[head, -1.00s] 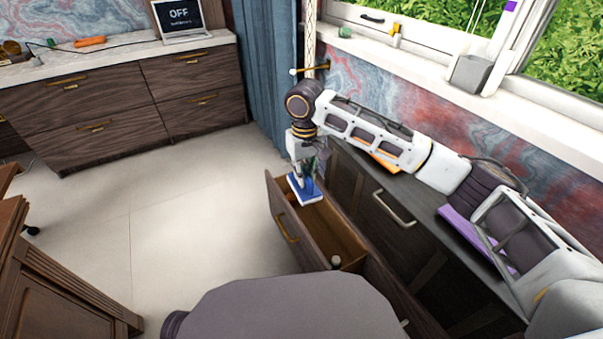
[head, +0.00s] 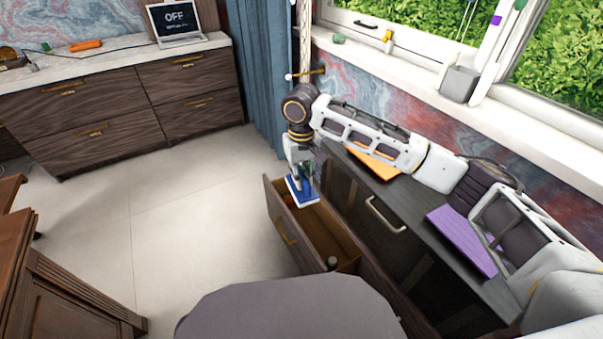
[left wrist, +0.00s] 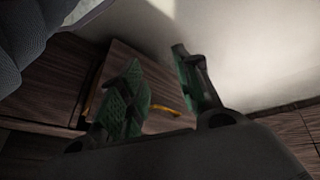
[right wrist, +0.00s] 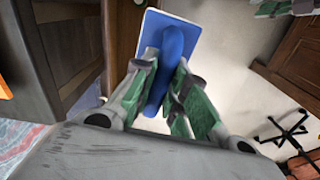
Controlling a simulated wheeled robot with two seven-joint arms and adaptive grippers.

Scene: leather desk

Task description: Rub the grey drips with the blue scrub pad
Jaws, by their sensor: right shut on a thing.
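The blue scrub pad (head: 310,201), with a blue grip and a pale underside, is at the far end of the open drawer in the head view. My right gripper (head: 304,176) points down and is shut on its grip. The right wrist view shows the blue grip (right wrist: 176,45) between the green-lined fingers. I cannot tell if the pad touches the drawer. My left gripper (left wrist: 165,95) shows in the left wrist view, its fingers apart and nothing between them. I see no grey drips in any view.
The open drawer (head: 282,228) juts from a dark cabinet and holds a small pale-topped item (head: 332,262). A purple slab (head: 461,240) and an orange item (head: 376,161) lie on the cabinet top. A wooden desk (head: 62,300) stands at left; the floor between is clear.

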